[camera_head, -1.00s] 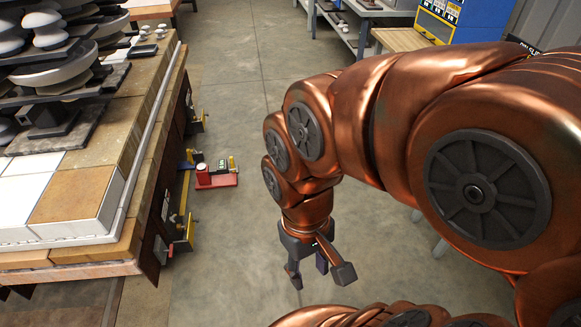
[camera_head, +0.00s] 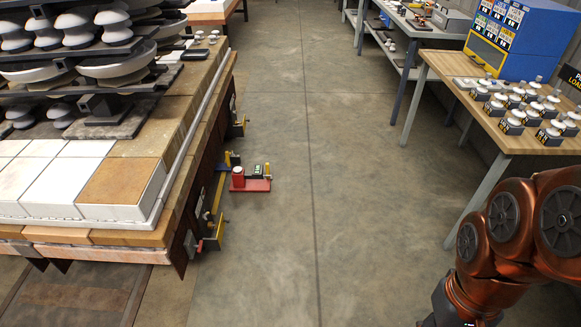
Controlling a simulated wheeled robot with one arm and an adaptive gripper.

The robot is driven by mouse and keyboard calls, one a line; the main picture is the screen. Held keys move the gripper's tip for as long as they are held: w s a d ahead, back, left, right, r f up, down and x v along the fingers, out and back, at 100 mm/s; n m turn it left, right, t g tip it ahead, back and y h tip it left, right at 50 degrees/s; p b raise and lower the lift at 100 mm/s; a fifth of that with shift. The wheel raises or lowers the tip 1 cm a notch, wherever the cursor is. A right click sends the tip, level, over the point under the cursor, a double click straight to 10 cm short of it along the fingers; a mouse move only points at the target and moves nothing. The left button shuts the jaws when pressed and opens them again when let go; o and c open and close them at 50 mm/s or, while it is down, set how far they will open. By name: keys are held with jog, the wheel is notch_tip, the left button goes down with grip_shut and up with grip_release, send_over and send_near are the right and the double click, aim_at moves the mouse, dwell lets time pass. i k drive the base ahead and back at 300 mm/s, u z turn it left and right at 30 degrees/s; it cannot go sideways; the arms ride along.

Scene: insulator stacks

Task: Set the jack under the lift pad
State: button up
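The likely jack (camera_head: 250,185) is a low red unit on the floor, just right of the heavy platform. It has a red cylinder with a pale top, a small dark box and a yellow post. Yellow and blue brackets (camera_head: 219,190) run along the platform's dark side to its left. I cannot tell which part there is the lift pad, or whether the jack touches a bracket. My gripper (camera_head: 446,308) shows only its dark upper part at the bottom edge, right of centre. Its fingers are out of frame, far from the jack.
The platform (camera_head: 118,252) on the left carries white and brown blocks and insulator stacks (camera_head: 110,62). A wooden table (camera_head: 437,65) on the right holds small labelled insulators and a blue cabinet (camera_head: 520,38). The concrete aisle (camera_head: 320,200) between them is clear.

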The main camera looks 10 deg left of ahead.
aim_at(241, 180)
jog(key=z, duration=0.45)
jog(key=i, duration=1.1)
jog(key=u, duration=0.5)
jog(key=i, duration=0.8)
jog(key=u, duration=1.65)
jog(key=i, duration=1.75)
jog(key=u, duration=0.5)
